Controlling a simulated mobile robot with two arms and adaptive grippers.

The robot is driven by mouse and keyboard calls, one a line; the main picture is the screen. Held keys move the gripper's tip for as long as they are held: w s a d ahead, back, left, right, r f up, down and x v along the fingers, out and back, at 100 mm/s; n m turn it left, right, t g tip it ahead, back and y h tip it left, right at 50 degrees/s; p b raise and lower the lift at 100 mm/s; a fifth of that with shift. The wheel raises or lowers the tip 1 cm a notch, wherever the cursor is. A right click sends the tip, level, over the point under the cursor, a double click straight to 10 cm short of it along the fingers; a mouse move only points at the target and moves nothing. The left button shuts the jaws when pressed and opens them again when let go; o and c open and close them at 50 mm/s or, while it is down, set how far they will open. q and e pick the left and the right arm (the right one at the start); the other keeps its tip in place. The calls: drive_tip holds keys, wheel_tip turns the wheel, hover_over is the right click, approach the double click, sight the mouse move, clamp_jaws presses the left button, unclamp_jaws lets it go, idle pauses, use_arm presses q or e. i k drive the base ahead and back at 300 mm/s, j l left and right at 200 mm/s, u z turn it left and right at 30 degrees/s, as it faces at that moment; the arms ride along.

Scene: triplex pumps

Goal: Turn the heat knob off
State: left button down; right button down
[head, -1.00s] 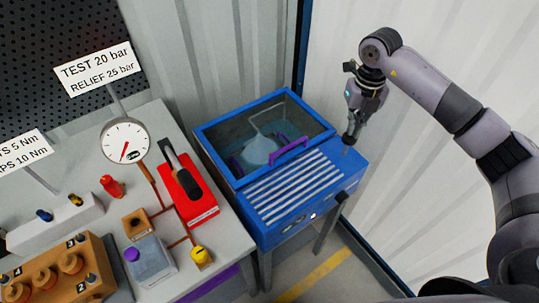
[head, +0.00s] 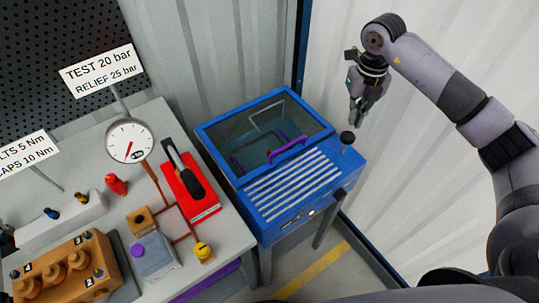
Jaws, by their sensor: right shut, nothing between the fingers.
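A blue washer tank (head: 212,147) stands right of the bench. A black knob (head: 347,137) stands up on its top right corner. A second black knob (head: 339,193) sticks out of its front panel, near a small lit lamp (head: 311,212). No readable label shows which knob is the heat knob, and their settings cannot be told. My right gripper (head: 356,122) is shut and empty, pointing down just above and behind the top knob, apparently apart from it. My left gripper is out of view.
The tank's glazed lid has a purple handle (head: 288,148). The bench at left holds a gauge (head: 130,140), a red hand pump (head: 190,190), a pump block (head: 70,268) and signs. A pale corrugated wall (head: 420,50) is close behind my right arm.

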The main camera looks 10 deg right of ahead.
sight(339, 194)
drive_tip(key=z, duration=1.2)
